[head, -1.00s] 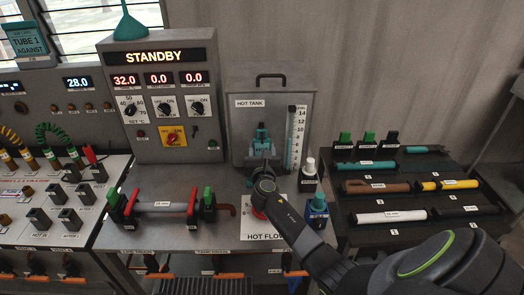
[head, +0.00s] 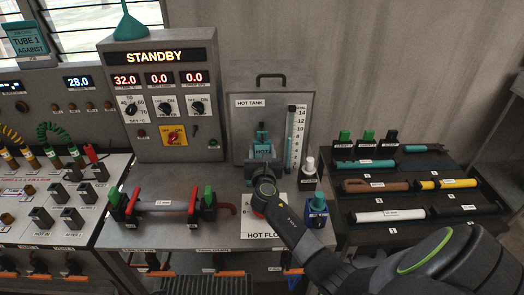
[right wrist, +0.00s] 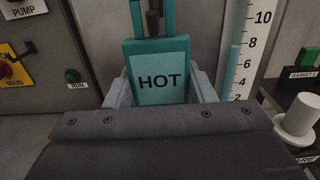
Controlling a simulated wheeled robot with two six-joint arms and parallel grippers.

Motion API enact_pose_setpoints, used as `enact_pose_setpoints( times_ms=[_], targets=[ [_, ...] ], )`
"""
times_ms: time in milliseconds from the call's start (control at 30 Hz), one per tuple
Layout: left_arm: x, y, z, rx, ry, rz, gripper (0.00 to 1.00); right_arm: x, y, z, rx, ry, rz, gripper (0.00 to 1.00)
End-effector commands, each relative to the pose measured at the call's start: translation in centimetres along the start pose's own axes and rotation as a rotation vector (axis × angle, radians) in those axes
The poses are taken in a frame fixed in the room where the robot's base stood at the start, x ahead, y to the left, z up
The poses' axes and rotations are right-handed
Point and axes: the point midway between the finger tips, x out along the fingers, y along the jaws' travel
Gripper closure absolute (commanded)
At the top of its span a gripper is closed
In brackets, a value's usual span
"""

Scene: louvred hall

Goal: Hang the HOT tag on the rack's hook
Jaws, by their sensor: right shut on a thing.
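The HOT tag (right wrist: 158,85) is a teal plate with a pale face lettered HOT and an upright teal loop on top. My right gripper (right wrist: 161,92) is shut on it, one grey finger at each side. In the head view the tag (head: 262,149) and gripper (head: 262,156) are in front of the hot tank panel. A dark, narrow hook-like piece (right wrist: 153,22) shows inside the loop. I cannot tell whether the loop rests on it or is only in front of it. My left gripper is not in view.
The hot tank (head: 297,101) has a level scale (head: 291,140) just right of the tag. The STANDBY control box (head: 157,105) stands to the left. A black tool tray (head: 405,198) is farther right.

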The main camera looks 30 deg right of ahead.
Motion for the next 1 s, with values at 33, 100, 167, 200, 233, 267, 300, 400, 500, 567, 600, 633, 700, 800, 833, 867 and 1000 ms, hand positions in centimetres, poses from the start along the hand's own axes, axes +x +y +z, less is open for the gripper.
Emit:
enact_pose_setpoints(
  times_ms=[33, 100, 167, 200, 233, 267, 300, 400, 500, 567, 600, 633, 700, 800, 833, 867, 1000],
  targets=[
    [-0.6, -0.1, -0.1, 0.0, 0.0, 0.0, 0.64, -0.7, 0.0, 0.2, 0.002, 0.003, 0.0, 1.0],
    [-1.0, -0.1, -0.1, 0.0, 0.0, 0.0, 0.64, -1.6, 0.0, 0.2, 0.002, 0.003, -0.001, 1.0],
    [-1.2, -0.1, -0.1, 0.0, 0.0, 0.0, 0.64, -2.3, 0.0, 0.2, 0.002, 0.002, 0.0, 1.0],
    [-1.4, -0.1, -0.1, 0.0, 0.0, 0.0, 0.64, -2.8, 0.0, 0.2, 0.003, 0.003, 0.0, 1.0],
    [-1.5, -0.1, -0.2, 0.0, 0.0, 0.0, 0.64, -3.2, 0.0, 0.1, 0.002, 0.004, 0.0, 1.0],
    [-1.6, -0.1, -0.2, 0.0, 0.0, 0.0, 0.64, -3.5, 0.0, 0.2, 0.002, 0.003, 0.0, 1.0],
    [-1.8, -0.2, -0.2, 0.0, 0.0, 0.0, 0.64, -4.0, 0.0, 0.2, 0.002, 0.002, 0.0, 1.0],
    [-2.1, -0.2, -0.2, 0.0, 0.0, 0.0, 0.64, -5.2, 0.0, 0.2, 0.003, 0.002, 0.0, 1.0],
    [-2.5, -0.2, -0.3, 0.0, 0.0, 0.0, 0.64, -6.4, 0.0, 0.2, 0.003, 0.002, 0.0, 1.0],
    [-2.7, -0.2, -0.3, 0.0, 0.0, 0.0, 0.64, -7.2, 0.0, 0.1, 0.002, 0.003, 0.0, 1.0],
    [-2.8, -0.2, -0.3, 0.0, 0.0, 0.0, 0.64, -7.6, 0.0, 0.1, 0.002, 0.003, 0.0, 1.0],
    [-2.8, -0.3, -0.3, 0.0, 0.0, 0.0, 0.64, -8.0, 0.0, 0.1, 0.003, 0.002, 0.0, 1.0],
    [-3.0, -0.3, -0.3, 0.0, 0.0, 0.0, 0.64, -8.8, 0.0, 0.1, 0.002, 0.003, 0.0, 1.0],
    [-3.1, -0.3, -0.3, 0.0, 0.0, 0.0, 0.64, -9.5, 0.0, 0.1, 0.002, 0.002, -0.001, 1.0],
    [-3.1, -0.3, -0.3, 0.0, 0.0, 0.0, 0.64, -9.6, 0.0, 0.1, 0.001, 0.002, -0.001, 1.0],
    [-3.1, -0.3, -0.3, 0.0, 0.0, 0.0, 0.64, -9.7, 0.0, 0.1, 0.001, 0.001, -0.001, 1.0],
    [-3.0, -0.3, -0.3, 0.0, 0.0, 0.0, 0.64, -9.8, 0.0, 0.1, 0.0, 0.0, -0.001, 1.0]
  ],
)
